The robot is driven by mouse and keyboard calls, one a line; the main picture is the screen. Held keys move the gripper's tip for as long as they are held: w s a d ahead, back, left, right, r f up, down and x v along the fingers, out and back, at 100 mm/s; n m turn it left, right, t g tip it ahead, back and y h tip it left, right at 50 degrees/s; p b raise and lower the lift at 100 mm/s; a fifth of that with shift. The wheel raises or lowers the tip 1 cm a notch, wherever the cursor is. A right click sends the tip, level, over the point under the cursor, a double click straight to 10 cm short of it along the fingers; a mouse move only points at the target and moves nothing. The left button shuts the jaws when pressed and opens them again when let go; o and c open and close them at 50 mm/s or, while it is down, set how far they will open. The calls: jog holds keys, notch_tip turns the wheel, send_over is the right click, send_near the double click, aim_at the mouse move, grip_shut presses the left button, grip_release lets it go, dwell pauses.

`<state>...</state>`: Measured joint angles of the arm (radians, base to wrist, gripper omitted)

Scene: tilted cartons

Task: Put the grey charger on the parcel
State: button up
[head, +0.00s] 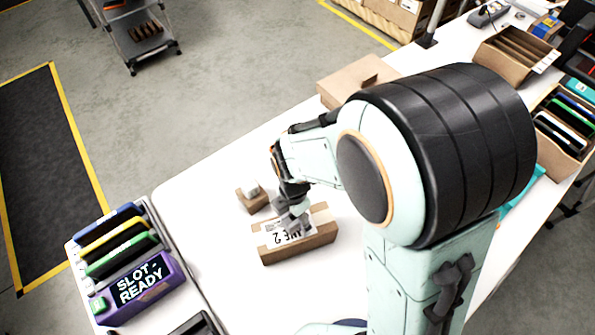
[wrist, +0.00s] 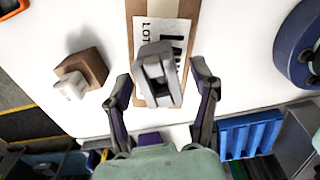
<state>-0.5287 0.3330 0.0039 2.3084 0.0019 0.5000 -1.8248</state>
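The grey charger (wrist: 155,68) is on or just above the label of the brown parcel (wrist: 142,8) in the wrist view. My gripper (wrist: 160,76) is open around it, with a visible gap between each finger and the charger's sides. In the head view the parcel (head: 300,250) lies on the white table, and my gripper (head: 291,203) is low over its top. The fingers and the grey charger overlap there, so contact with the parcel is hard to make out.
A small brown box (head: 252,203) with a white block (head: 251,188) on it stands close left of the parcel. A rack (head: 122,246) of coloured items and a purple "SLOT-READY" display (head: 142,284) are at the left. A larger carton (head: 350,80) lies behind. Table front-left of the parcel is clear.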

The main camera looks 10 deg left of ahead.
aim_at(294, 218)
notch_tip(294, 218, up, 12)
jog(key=f, duration=0.1)
jog(key=s+d+r+m, duration=0.1)
jog(key=s+d+m, duration=0.4)
jog(key=m, duration=0.8)
jog(key=s+d+r+m, duration=0.1)
jog(key=s+d+m, duration=0.5)
jog(key=m, duration=0.6)
jog(key=shift+s+d+r+m+y, duration=0.25)
jog(key=shift+d+m+y, duration=0.15)
jog(key=shift+d, duration=0.35)
